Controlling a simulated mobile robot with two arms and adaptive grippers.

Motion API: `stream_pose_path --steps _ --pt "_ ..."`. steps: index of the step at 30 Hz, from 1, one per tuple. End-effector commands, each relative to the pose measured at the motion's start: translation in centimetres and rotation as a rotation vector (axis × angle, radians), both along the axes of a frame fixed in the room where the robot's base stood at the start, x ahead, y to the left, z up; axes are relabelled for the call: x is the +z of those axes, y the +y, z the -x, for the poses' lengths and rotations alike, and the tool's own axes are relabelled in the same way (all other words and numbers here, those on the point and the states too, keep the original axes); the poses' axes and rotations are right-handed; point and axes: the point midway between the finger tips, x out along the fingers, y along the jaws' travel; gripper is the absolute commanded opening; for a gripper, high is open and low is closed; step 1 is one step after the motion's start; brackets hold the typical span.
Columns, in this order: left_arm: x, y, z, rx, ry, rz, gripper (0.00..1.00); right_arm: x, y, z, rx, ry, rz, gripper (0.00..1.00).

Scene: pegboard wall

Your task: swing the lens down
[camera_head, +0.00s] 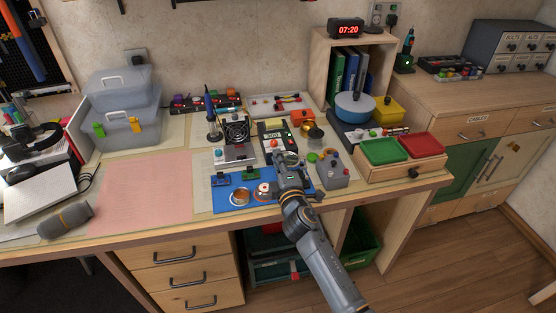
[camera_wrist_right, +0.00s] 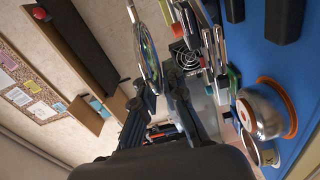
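A round lens (camera_wrist_right: 148,45) with a thin pale rim shows in the right wrist view, seen nearly edge-on. My right gripper (camera_wrist_right: 160,88) has its two fingers apart, with the lens's lower rim close to the left fingertip. I cannot tell if they touch. In the head view my right gripper (camera_head: 285,160) is over the bench's front middle, above the blue mat's right end; it hides much of what is below it, and I cannot make out the lens clearly there. My left gripper is in neither view.
The blue mat (camera_head: 230,202) carries small parts and round containers. A grey box with knobs (camera_head: 332,172) stands close right of my gripper. A fan unit (camera_head: 236,133) stands behind left. Red and green trays (camera_head: 384,151) lie further right. The pink sheet (camera_head: 147,190) is clear.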

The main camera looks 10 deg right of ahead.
Motion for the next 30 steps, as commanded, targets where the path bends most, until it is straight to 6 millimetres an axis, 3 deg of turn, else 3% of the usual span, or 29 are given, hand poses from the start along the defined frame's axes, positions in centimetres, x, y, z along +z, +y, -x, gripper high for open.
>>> stream_pose_path --steps 2,14,30 --pt "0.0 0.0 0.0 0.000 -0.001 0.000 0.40 0.0 0.0 0.0 0.000 0.000 0.000 0.30" --pt "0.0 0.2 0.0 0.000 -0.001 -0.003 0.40 0.0 0.0 0.6 0.000 -0.001 0.000 0.30" --pt "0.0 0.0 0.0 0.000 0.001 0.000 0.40 -0.1 -0.5 10.3 0.000 0.002 -0.001 0.30"
